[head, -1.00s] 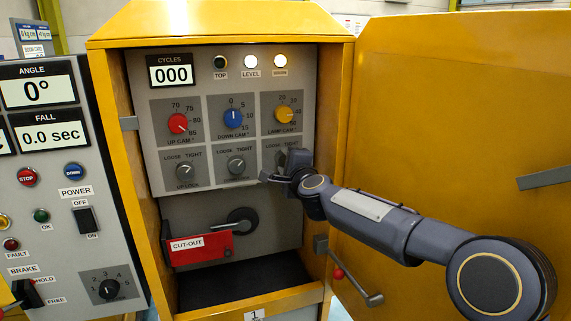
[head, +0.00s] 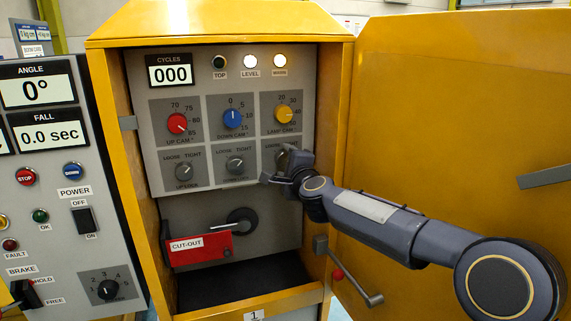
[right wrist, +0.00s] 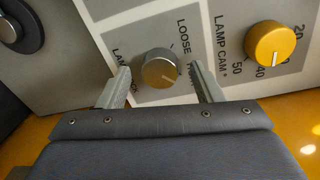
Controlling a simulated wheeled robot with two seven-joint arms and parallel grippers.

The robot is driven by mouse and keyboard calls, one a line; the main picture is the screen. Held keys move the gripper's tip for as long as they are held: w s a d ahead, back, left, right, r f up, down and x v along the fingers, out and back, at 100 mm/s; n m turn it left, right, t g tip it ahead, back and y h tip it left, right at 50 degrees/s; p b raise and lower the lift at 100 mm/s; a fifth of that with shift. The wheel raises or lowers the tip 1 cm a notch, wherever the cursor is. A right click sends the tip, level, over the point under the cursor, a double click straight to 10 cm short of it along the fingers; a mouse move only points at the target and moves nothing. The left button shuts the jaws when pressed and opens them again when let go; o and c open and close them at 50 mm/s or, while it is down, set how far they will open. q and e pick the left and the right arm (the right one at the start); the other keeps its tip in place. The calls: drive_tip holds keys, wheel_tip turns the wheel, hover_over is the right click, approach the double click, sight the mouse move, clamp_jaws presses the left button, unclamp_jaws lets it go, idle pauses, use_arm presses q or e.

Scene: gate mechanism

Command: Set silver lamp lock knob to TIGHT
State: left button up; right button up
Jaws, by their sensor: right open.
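The silver lamp lock knob (right wrist: 160,69) shows in the right wrist view on a grey plate marked LOOSE, with the second word partly covered by a finger. A short pale mark is on the knob's face near its lower edge. My right gripper (right wrist: 160,72) is open, with one finger on each side of the knob and a visible gap to both. In the head view my right gripper (head: 284,171) is in front of the lamp lock plate and hides most of it. My left gripper is not in view.
The yellow lamp cam knob (right wrist: 270,44) is close by, above the lamp lock in the head view. The down lock knob (head: 235,164) is to its left. The open yellow door (head: 450,100) stands right, behind my arm.

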drive_tip(key=b+v, duration=0.1)
drive_tip(key=v, duration=0.6)
